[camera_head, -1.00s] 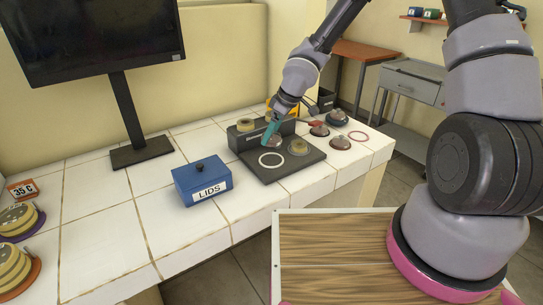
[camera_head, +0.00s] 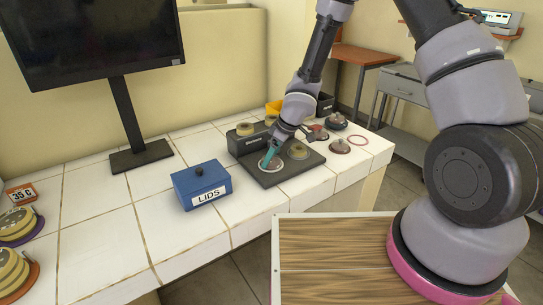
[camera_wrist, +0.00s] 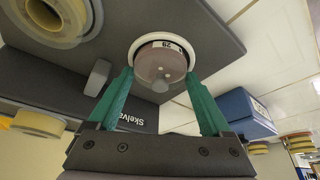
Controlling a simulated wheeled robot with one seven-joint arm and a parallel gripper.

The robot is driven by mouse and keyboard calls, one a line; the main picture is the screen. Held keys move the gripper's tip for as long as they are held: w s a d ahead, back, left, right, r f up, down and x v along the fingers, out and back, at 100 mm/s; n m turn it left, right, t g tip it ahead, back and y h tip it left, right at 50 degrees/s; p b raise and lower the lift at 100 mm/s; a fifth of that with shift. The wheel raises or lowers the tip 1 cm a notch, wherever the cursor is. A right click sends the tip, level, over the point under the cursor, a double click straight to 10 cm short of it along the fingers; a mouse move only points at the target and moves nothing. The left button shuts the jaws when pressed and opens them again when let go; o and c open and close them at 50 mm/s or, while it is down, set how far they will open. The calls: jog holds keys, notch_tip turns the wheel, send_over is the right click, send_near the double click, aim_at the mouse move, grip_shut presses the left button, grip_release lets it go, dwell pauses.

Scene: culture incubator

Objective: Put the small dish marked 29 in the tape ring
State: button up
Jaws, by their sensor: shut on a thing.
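The small dish (camera_wrist: 160,62), pinkish and with a label that seems to read 29, is between my gripper's (camera_wrist: 158,78) green fingers in the wrist view. My gripper is shut on it. The white tape ring (camera_wrist: 196,42) shows around the dish there, on the dark board. Whether the dish rests on the board or hangs just above it I cannot tell. In the head view my gripper (camera_head: 267,160) points down at the ring (camera_head: 277,165), and the fingers mostly hide the dish.
A blue LIDS box (camera_head: 202,186) stands to the left.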

jog(key=o, duration=1.2)
jog(key=shift+f, duration=0.1)
jog(key=s+d+r+m+t+h, duration=0.1)
jog(key=s+d+r+m+h, duration=0.2)
jog(key=d+r, duration=0.85)
jog(key=s+d+r+m+t+h, duration=0.15)
jog(key=d+r+m, duration=0.25)
jog(key=d+r, duration=0.75)
jog(key=s+d+r+m+t+y, duration=0.1)
jog(key=s+r+m+t+y, duration=0.1)
jog(key=s+r+m, duration=0.8)
jog(key=s+r, duration=0.5)
jog(key=r, duration=0.4)
jog(key=shift+d+t, duration=0.3)
jog(key=shift+t, duration=0.05)
